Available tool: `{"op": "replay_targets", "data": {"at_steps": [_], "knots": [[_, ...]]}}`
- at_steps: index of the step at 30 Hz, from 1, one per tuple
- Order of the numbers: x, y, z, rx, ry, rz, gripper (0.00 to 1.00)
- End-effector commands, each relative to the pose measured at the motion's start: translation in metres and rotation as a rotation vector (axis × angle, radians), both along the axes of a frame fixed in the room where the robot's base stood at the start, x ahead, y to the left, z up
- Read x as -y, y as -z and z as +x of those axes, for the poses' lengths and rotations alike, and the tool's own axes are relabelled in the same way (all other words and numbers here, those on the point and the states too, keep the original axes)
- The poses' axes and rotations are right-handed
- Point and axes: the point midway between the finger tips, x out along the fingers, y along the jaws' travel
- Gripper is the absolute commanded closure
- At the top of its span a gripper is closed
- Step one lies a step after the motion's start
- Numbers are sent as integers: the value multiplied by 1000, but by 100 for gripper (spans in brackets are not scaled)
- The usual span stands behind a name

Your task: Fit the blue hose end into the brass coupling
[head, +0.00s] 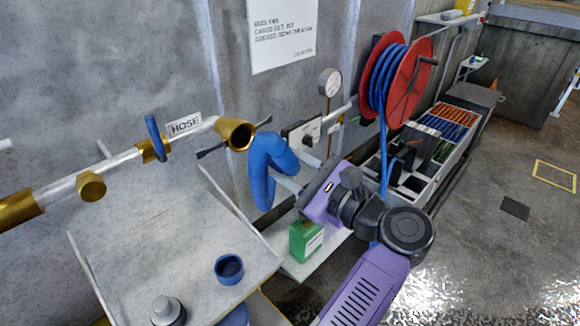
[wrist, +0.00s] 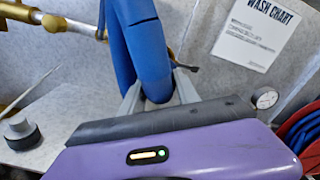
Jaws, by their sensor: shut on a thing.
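The brass coupling (head: 236,133) is a flared brass mouth at the end of a pipe labelled HOSE on the wall. The blue hose end (head: 268,155) is a thick bent blue piece just right of and below the coupling's mouth in the head view. They look close, but I cannot tell whether they touch. My gripper (head: 290,185) is shut on the hose. In the wrist view the hose (wrist: 142,50) rises from between the gripper's fingers (wrist: 158,100). The hose's tip is not clearly visible there.
A grey shelf (head: 165,245) below the pipe holds a blue cup (head: 229,268) and a grey knob (head: 166,308). A green container (head: 306,240) stands on a lower shelf. A red hose reel (head: 408,85), a gauge (head: 329,82) and a divided bin (head: 445,130) are to the right.

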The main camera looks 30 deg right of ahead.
Motion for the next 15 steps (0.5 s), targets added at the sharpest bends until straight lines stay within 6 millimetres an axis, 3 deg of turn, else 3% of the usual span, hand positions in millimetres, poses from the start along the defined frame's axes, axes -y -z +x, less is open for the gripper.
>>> {"op": "replay_targets", "data": {"at_steps": [15], "knots": [[-12,-1,38,3,1,1,100]]}}
